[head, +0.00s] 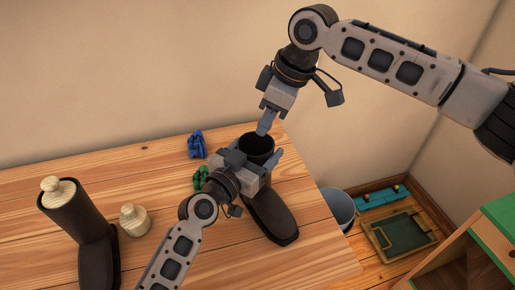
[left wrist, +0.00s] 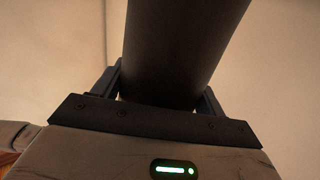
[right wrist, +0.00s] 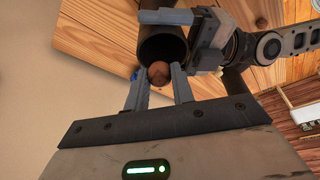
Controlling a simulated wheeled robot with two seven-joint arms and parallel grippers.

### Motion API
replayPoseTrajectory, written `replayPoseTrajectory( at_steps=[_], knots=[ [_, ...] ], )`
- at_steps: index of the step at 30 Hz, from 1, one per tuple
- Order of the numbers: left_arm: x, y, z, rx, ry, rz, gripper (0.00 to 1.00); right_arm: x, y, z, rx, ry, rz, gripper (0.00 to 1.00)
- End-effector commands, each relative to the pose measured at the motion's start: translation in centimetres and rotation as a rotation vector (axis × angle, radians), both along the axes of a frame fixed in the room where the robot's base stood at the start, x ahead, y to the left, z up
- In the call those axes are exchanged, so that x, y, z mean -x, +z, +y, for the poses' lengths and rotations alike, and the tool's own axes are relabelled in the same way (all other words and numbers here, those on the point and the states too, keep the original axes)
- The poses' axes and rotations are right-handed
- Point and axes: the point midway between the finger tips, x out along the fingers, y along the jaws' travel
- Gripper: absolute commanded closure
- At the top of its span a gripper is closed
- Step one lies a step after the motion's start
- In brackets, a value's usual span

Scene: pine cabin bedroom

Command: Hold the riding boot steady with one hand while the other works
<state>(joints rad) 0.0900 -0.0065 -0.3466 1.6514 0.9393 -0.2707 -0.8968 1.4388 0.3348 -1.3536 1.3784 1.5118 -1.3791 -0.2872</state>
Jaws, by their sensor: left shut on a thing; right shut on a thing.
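The dark brown riding boot (head: 272,217) stands upright on the wooden table, its toe toward the front. My left gripper (head: 262,166) is shut on its shaft, which fills the space between the fingers in the left wrist view (left wrist: 180,50). My right gripper (head: 264,129) is just above the shaft's open top. In the right wrist view a round brown wooden thing (right wrist: 158,73) is between its fingers, at the boot's opening (right wrist: 162,46). Most of that thing is hidden in the head view, and I cannot tell how far it is inside the shaft.
A second dark boot (head: 75,215) with a wooden knob in its top stands at the left. A pale wooden knobbed piece (head: 134,220) is beside it. Small blue (head: 197,145) and green (head: 200,178) objects lie behind. A bin (head: 340,207) and a tray (head: 403,235) are on the floor at right.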

Motion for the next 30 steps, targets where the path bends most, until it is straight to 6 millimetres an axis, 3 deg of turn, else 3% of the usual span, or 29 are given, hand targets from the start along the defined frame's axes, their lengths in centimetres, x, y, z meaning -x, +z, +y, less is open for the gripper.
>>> replayPoseTrajectory(
  at_steps=[9,21,22,24,30],
  knots=[
    [0.0,0.0,0.0,0.0,0.0,0.001,0.64,0.0,-3.4,0.0,0.0,-0.001,0.001,0.96],
    [0.0,0.0,0.0,0.001,0.0,0.002,0.64,0.0,-4.1,0.0,0.0,-0.001,0.0,0.96],
    [0.0,0.0,0.0,0.001,0.0,0.002,0.64,0.0,-4.1,0.0,0.0,-0.001,0.0,0.73],
    [0.0,0.0,0.0,0.0,0.0,0.001,0.64,0.0,-4.1,0.0,0.0,-0.001,0.0,0.53],
    [0.1,0.0,-0.1,0.0,-0.002,0.001,0.64,-0.2,-4.1,-0.1,0.001,-0.003,-0.004,0.5]
  ],
)
